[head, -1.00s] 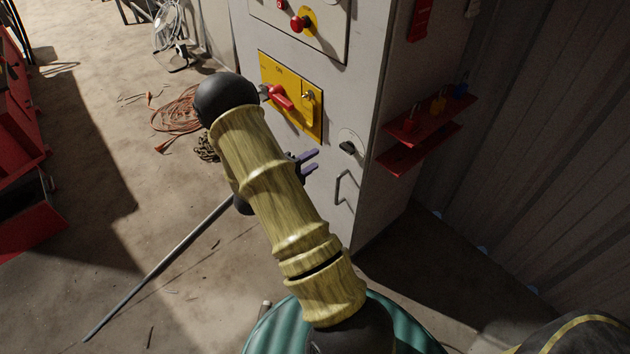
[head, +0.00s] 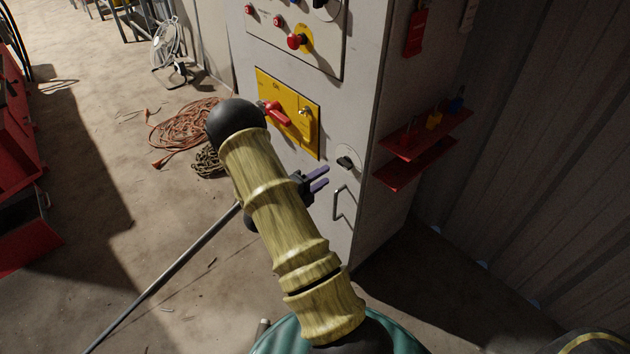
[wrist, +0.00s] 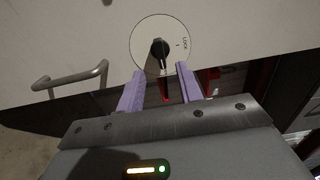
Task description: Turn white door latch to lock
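The door latch is a black knob (wrist: 160,50) on a round white plate (wrist: 176,30) set in the grey cabinet door. In the wrist view the plate has the word LOCK at its upper right, and the knob's handle points down. The latch knob (head: 345,162) also shows in the head view, above the door handle. My gripper (wrist: 160,72) is open, with its two purple fingers apart on either side below the knob and nothing between them. In the head view my gripper (head: 322,177) is just left of the latch, apparently apart from it. My arm hides part of the gripper.
A bent metal door handle (head: 342,203) sits below the latch. A yellow panel with a red switch (head: 277,113) is to the upper left. A red shelf with padlocks (head: 425,140) juts from the cabinet's right side. An orange cable coil (head: 187,122) lies on the floor.

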